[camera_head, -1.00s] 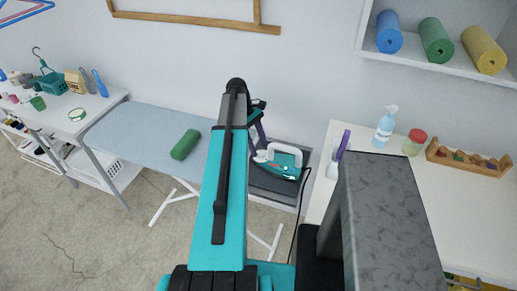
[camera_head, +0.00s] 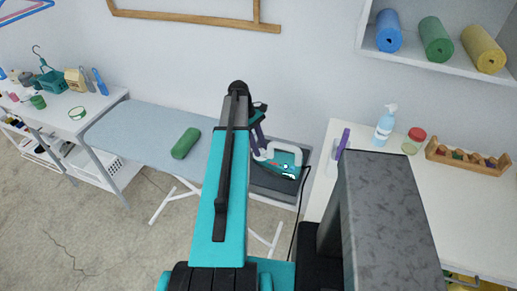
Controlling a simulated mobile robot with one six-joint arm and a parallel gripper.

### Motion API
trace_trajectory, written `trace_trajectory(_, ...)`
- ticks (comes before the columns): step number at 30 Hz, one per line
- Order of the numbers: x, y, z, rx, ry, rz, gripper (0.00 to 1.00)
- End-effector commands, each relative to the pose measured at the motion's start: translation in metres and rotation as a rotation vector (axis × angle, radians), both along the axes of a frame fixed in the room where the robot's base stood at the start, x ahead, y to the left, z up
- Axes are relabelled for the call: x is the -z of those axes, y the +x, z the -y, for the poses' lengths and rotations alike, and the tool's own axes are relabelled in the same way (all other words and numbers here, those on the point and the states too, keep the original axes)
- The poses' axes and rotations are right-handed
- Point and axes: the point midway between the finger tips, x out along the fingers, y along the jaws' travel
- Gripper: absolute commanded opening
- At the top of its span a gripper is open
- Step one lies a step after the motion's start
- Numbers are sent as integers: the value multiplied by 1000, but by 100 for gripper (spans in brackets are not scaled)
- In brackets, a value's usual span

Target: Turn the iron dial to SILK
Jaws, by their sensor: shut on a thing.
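The teal and white iron (camera_head: 286,165) lies on a dark grey rest at the right end of the ironing board, partly behind my arm. Its white handle arches over the teal body. My gripper (camera_head: 263,153) reaches down from the end of my arm to the left part of the iron, at the handle's left end. It is shut on a small part there, which I take to be the dial. The fingertips and the dial's marks are too small and too covered to read.
The ironing board (camera_head: 140,137) carries a green roll (camera_head: 186,143). A white table (camera_head: 465,215) at right holds a pump bottle (camera_head: 385,125), a jar (camera_head: 413,141) and a wooden rack (camera_head: 468,159). A black cord (camera_head: 299,212) hangs beside the iron.

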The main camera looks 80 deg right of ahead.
Motion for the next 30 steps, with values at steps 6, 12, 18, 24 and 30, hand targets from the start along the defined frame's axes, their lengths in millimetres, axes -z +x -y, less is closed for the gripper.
trace_trajectory(6,0,0,1,82,1,3,3)
trace_trajectory(12,0,0,1,128,2,1,3)
trace_trajectory(18,0,0,0,127,2,1,3)
trace_trajectory(24,0,0,1,126,2,1,45)
trace_trajectory(30,0,0,1,126,1,1,45)
